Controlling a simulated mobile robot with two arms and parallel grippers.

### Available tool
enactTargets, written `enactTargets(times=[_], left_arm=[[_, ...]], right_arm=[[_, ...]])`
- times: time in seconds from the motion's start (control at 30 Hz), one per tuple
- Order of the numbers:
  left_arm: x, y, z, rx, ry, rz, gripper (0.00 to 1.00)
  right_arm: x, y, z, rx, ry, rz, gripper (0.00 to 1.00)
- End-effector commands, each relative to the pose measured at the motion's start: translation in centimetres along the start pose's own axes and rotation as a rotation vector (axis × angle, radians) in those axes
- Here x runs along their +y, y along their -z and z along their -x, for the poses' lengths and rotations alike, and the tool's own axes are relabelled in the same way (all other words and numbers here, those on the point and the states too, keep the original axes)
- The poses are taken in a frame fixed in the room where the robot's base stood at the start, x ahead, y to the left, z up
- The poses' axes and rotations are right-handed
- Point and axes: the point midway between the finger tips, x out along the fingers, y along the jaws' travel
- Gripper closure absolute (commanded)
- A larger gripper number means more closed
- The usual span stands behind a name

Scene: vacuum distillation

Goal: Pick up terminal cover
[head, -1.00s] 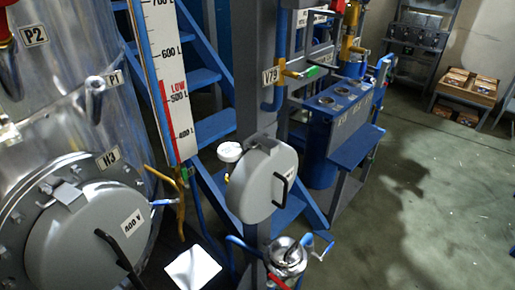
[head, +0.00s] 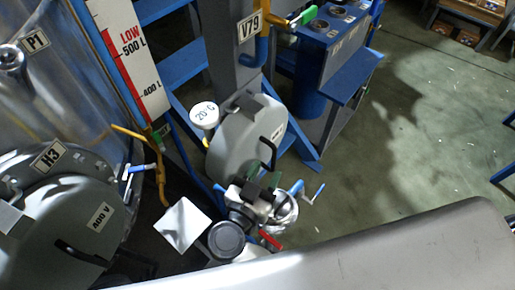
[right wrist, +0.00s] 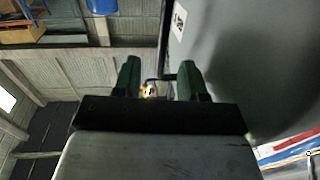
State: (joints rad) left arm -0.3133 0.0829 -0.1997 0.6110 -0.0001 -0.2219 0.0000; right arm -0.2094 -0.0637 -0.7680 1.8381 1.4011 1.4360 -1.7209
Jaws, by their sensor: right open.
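Two grey round covers with black handles show in the head view, and I cannot tell for certain which is the terminal cover. One cover (head: 235,140) stands at the grey post, its black handle (head: 268,152) facing right. The other cover (head: 70,225), labelled 400 V, is on the tank at left. My right gripper (head: 262,181) is open, just below the post-side cover's handle. In the right wrist view, a thin dark handle (right wrist: 158,80) shows between the open green fingers, and a large grey surface fills the right side. My left gripper is out of view.
A white round gauge (head: 205,114) marked 20°C is beside the post-side cover. A blue cabinet (head: 335,75) stands behind. Floor (head: 400,150) at right is clear.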

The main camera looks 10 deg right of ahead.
Motion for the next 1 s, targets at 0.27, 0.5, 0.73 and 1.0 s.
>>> enactTargets(times=[0.27,0.5,0.73,1.0], left_arm=[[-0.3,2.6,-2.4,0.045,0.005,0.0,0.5],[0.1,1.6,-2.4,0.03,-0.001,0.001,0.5],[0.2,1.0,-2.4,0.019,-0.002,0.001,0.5],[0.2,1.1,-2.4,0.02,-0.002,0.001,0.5]], right_arm=[[-0.2,-0.1,-3.9,0.004,0.0,-0.002,0.58],[-0.2,0.1,-4.2,0.001,0.0,0.0,0.58],[-0.2,0.1,-4.2,0.001,0.0,0.0,0.86],[-0.2,0.2,-4.2,0.003,0.0,-0.003,1.0]])
